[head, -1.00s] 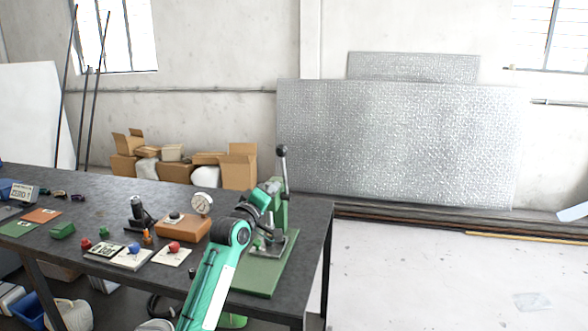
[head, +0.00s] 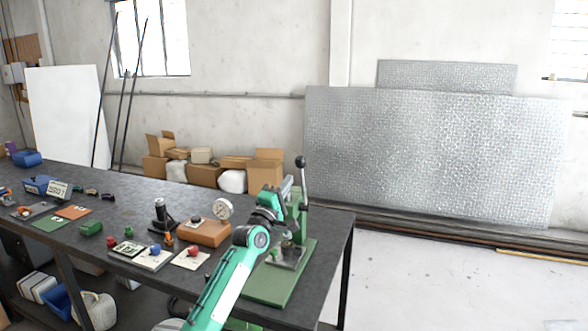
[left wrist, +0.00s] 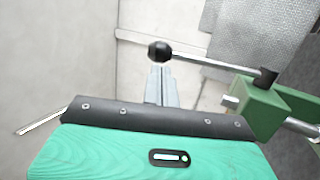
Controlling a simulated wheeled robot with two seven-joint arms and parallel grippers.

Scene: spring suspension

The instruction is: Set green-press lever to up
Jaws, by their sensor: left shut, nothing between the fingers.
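The green press (head: 297,212) stands on a green base plate (head: 268,287) at the right end of the dark table. Its lever (head: 303,178) points steeply up and ends in a black knob (head: 300,161). In the left wrist view the lever (left wrist: 215,62) runs from its pivot on the green press (left wrist: 262,108) to the black knob (left wrist: 160,51), just beyond the fingertips. My left gripper (head: 288,183) is shut and empty, beside the lever in the head view; its grey fingers also show in the left wrist view (left wrist: 160,84). Contact with the lever cannot be told. My right gripper is not in view.
A brown box (head: 205,233) with a round dial gauge (head: 223,208) stands left of the press. Red and blue knobs on small plates (head: 150,258) lie further left. Cardboard boxes (head: 205,175) stand behind the table. The floor right of the table is clear.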

